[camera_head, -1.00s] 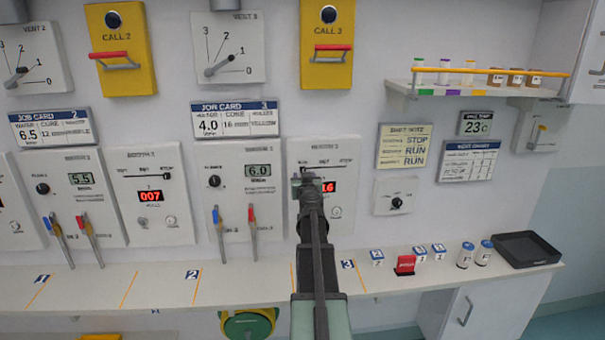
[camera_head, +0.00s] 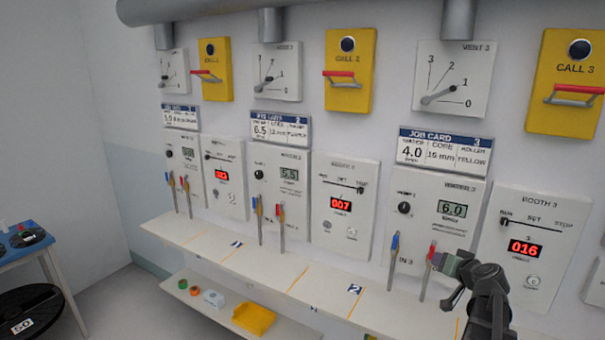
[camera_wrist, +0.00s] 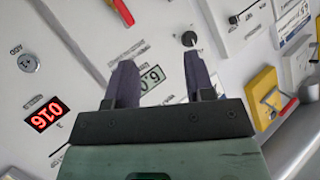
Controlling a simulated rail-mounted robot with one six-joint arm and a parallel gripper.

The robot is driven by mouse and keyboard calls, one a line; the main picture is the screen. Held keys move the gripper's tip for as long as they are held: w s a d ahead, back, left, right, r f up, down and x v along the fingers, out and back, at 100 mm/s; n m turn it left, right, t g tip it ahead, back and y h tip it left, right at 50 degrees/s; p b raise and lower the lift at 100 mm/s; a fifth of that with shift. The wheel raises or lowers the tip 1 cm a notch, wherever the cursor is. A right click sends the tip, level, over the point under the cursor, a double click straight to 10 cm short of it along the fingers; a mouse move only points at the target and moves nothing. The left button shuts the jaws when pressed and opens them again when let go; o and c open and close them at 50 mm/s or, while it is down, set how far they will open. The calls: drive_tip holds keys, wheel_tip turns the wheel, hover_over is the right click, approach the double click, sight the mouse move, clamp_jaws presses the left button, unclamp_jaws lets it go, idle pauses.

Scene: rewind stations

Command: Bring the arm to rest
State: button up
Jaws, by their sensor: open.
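My gripper (camera_head: 446,262) is at the right of the head view, in front of the station 3 panels. It is near the red-handled lever (camera_head: 428,268) under the 6.0 display; I cannot tell from the head view whether they touch. In the wrist view my gripper (camera_wrist: 166,82) has its two dark fingers apart, with nothing between them but the panel and its 6.0 display (camera_wrist: 152,78) behind. The red lever tip (camera_wrist: 122,10) shows at the top there, clear of the fingers. The booth 3 panel (camera_head: 528,262) reads 016.
A white shelf (camera_head: 205,243) runs below the panels. A lower shelf holds a yellow tray (camera_head: 254,319) and small items. A blue table (camera_head: 28,245) and a black reel (camera_head: 28,312) stand at the left. Yellow call boxes (camera_head: 566,85) with handles stick out from the wall. Open floor lies at lower left.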

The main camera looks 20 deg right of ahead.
drive_tip(key=s+a+f+n+g+b, duration=0.1)
drive_tip(key=s+a+f+n+g, duration=0.1)
drive_tip(key=a, duration=1.2)
drive_tip(key=s+a+f+n+g+y+b, duration=0.1)
drive_tip(key=s+a+f+g, duration=0.4)
drive_tip(key=a, duration=0.8)
drive_tip(key=s+a+f+n+g+b, duration=0.1)
drive_tip(key=s+a+f+n+g, duration=0.2)
drive_tip(key=a, duration=1.1)
wheel_tip(320, 180, down, 4)
drive_tip(key=g, duration=0.3)
drive_tip(key=shift+s+a+y, duration=0.3)
drive_tip(key=shift+a+y, duration=0.05)
drive_tip(key=shift+y, duration=0.05)
